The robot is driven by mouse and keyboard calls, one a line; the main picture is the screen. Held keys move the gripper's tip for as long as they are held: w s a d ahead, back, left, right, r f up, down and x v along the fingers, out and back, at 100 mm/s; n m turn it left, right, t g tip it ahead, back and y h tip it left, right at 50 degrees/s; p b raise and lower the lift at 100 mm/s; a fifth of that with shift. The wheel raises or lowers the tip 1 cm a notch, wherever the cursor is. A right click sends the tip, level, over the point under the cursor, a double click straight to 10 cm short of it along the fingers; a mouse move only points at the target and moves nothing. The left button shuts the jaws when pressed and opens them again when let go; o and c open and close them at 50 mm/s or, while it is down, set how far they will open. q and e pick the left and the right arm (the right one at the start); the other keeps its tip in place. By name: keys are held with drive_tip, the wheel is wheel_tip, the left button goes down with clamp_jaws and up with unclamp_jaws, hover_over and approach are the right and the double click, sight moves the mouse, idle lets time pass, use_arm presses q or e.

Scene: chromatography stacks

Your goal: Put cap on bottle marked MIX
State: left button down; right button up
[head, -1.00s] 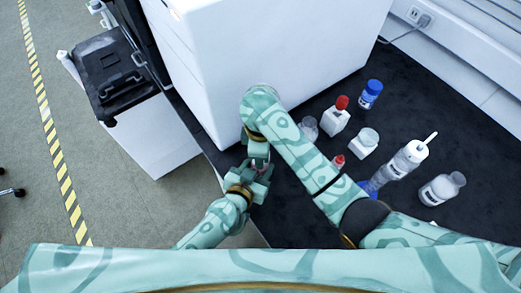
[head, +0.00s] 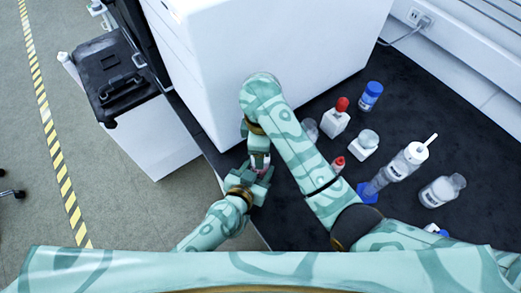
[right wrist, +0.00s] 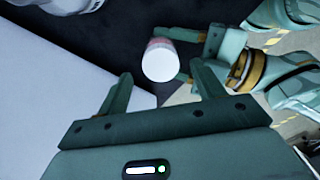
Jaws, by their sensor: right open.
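My left gripper (head: 260,176) is shut on a small white cylinder with a pinkish band, clear in the right wrist view (right wrist: 160,62). I cannot tell whether it is the cap or a bottle. My right gripper (right wrist: 162,72) is open and empty, its two fingers pointing at the cylinder from either side, just short of it. Several bottles stand on the dark bench: a red-capped bottle (head: 335,121), a blue-capped bottle (head: 370,95) and a white bottle (head: 442,190). No MIX label is readable.
A large white instrument (head: 260,60) stands directly behind the grippers. A wash bottle (head: 398,168), a square white bottle (head: 364,146) and a small red-tipped item (head: 338,163) stand right of my arm on the bench (head: 460,140). The bench edge is near the left gripper.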

drive_tip(key=shift+a+r, duration=0.2)
drive_tip(key=shift+r, duration=0.25)
drive_tip(key=shift+c, duration=0.5)
drive_tip(key=shift+w+r, duration=0.1)
drive_tip(key=r+n, duration=0.1)
drive_tip(key=n, duration=0.2)
drive_tip(key=a+r+n, duration=0.1)
drive_tip(key=n, duration=0.2)
drive_tip(key=w+r+n, duration=0.1)
drive_tip(key=n, duration=0.2)
drive_tip(key=shift+w+a+r+t, duration=0.1)
drive_tip(key=shift+a+r+t, duration=0.2)
drive_tip(key=shift+a+t, duration=0.1)
drive_tip(key=d+n, duration=0.1)
drive_tip(key=n, duration=0.1)
drive_tip(key=s+d+n, duration=0.1)
drive_tip(key=n, duration=0.1)
drive_tip(key=shift+s+f+g, duration=0.1)
drive_tip(key=shift+f+g, duration=0.1)
drive_tip(key=shift+g, duration=0.2)
drive_tip(key=shift+s, duration=0.1)
